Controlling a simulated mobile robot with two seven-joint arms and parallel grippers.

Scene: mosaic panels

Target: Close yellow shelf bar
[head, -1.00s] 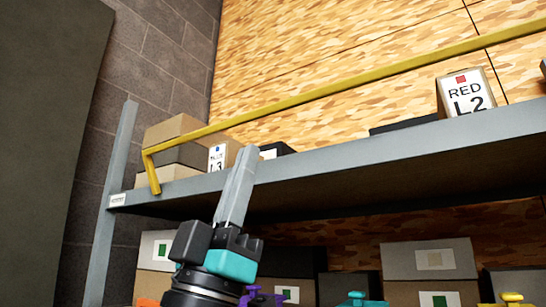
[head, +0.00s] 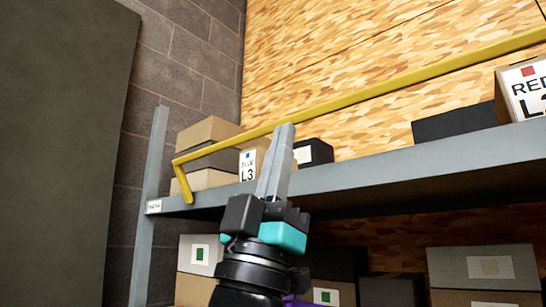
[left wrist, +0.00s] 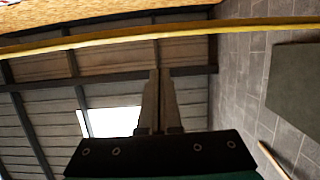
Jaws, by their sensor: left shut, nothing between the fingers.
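The yellow shelf bar (head: 345,99) runs slantwise above the front edge of the upper shelf in the head view. Its left end bends down to the shelf's front edge. It also crosses the top of the left wrist view (left wrist: 110,39). My left gripper (head: 285,128) points up in front of the shelf, shut and empty. Its fingertips overlap the bar's lower edge in the head view; whether they touch it, I cannot tell. In the left wrist view the fingertips (left wrist: 160,72) are just below the bar. My right gripper is not in view.
The grey upper shelf (head: 400,163) holds stacked cardboard boxes (head: 208,130), a box labelled L3 (head: 248,165), black boxes (head: 455,122) and a red-labelled box (head: 525,90). More boxes (head: 480,270) stand below. A dark panel (head: 60,150) stands at left.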

